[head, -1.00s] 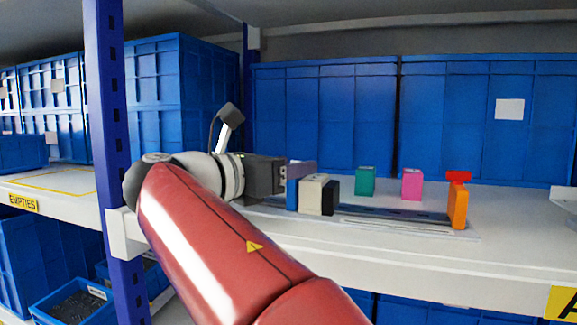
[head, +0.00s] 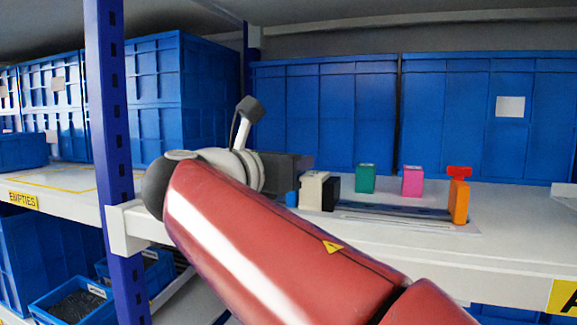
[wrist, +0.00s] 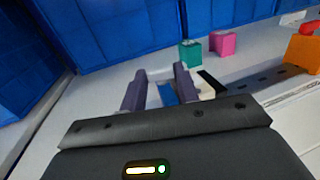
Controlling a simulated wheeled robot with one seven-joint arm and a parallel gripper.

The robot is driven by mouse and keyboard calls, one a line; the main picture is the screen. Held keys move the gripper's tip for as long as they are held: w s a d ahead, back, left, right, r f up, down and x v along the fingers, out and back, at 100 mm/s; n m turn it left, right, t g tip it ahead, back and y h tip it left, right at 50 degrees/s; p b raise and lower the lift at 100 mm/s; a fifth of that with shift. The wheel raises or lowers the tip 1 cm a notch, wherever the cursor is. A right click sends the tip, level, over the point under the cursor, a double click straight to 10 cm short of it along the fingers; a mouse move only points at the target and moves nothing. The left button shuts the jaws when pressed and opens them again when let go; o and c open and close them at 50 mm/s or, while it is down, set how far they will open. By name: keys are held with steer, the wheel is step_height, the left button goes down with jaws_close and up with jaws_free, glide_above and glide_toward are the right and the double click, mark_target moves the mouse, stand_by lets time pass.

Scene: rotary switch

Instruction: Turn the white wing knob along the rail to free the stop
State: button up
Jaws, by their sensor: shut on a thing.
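My gripper (wrist: 160,72) is at the left end of the rail, its two purple-grey fingers on either side of something at the blue block (wrist: 167,94). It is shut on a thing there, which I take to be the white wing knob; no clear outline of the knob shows. In the head view my arm covers the fingers and most of the blue block (head: 292,198). A cream block (head: 313,190) and a black block (head: 331,193) stand just right of it. The dark rail (head: 390,212) runs right to an orange block (head: 459,203) with a red wing knob (head: 459,173).
A teal block (head: 365,179) and a pink block (head: 412,182) stand behind the rail. Large blue bins (head: 325,115) close off the back. A blue upright post (head: 108,120) stands to the left. The shelf's front strip (head: 480,262) is clear.

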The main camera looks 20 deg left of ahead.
steer(key=n+y, duration=0.1)
steer(key=d+y, duration=0.1)
steer(key=shift+n+t+y, duration=0.3)
steer(key=shift+n+y, duration=0.1)
steer(key=shift+a+n+y, duration=0.15)
steer(key=shift+n+y, duration=0.35)
steer(key=shift+y, duration=0.3)
steer(key=o, duration=1)
steer(key=s, duration=0.8)
steer(key=shift+a+b, duration=0.25)
steer(key=shift+b, duration=0.15)
